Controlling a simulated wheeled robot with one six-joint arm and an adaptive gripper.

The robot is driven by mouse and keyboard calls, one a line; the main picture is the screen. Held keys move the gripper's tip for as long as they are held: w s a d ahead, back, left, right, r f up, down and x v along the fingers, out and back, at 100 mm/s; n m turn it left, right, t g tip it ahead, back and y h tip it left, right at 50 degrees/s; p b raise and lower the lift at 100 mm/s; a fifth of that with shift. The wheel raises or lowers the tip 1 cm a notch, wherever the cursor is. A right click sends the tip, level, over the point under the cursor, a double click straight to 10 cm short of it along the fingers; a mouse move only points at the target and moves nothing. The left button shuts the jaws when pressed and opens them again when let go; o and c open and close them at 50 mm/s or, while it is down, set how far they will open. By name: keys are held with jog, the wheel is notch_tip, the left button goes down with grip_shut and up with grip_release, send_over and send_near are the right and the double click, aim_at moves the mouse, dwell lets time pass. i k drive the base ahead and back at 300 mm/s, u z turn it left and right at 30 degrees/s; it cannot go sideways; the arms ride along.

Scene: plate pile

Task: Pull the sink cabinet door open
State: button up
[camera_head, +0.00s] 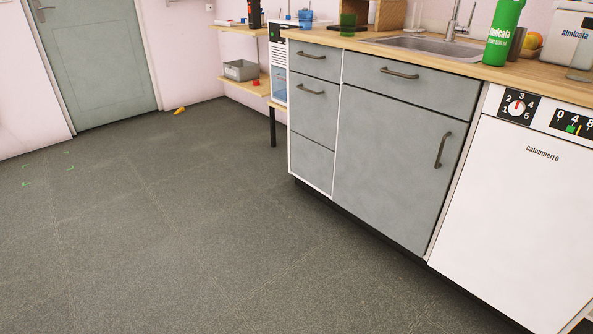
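The sink cabinet door (385,160) is a large grey panel below the sink (430,46). It looks shut, flush with the cabinet front. Its dark bar handle (442,150) stands upright near the door's upper right edge. A grey drawer front (415,88) with its own horizontal handle (400,73) sits directly above the door. My gripper is not in view.
To the right stands a white dishwasher-like appliance (520,205). Grey drawers (312,115) are to the left. The counter (500,75) holds a green bottle (503,35). The dark floor (220,240) in front is clear. A small yellow object (179,111) lies by the far wall.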

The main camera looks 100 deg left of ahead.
aim_at(395, 161)
jog(key=u, duration=2.7)
jog(key=k, duration=0.45)
jog(key=u, duration=0.65)
jog(key=i, duration=1.2)
jog(key=z, duration=0.6)
